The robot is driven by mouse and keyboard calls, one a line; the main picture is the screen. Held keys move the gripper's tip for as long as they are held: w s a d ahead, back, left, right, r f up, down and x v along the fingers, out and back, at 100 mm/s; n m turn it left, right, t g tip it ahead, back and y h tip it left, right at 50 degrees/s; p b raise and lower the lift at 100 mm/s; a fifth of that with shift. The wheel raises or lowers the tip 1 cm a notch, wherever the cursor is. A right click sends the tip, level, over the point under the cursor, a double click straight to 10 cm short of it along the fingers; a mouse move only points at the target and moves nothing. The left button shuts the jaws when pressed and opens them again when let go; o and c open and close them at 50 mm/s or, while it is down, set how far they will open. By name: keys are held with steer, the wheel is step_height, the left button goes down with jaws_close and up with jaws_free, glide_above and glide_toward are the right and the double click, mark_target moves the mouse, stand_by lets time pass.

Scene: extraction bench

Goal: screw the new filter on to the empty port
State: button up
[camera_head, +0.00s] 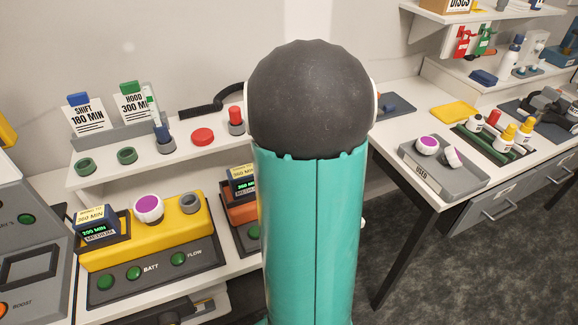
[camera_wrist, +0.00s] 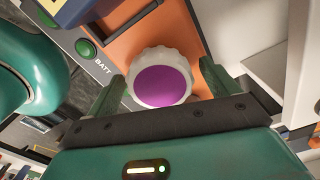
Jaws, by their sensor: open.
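In the wrist view, a white filter with a ridged rim and a purple face (camera_wrist: 160,84) is at the orange unit (camera_wrist: 185,30). My gripper (camera_wrist: 162,74) is open, one finger on each side of this filter; I cannot tell whether they touch it. My arm hides this filter and my gripper in the head view, where only part of the orange unit (camera_head: 240,214) shows. The yellow unit (camera_head: 116,252) carries another white filter with a purple face (camera_head: 148,208) and, to its right, a grey open port (camera_head: 190,203). Ports on the orange unit are hidden.
A grey tray marked USED (camera_head: 421,176) on the right bench holds two white filters (camera_head: 428,146). Bare floor (camera_head: 430,270) lies right of my arm.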

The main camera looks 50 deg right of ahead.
steer(key=n, duration=0.6)
steer(key=shift+n, duration=0.3)
steer(key=n, duration=2.1)
steer(key=shift+c, duration=0.2)
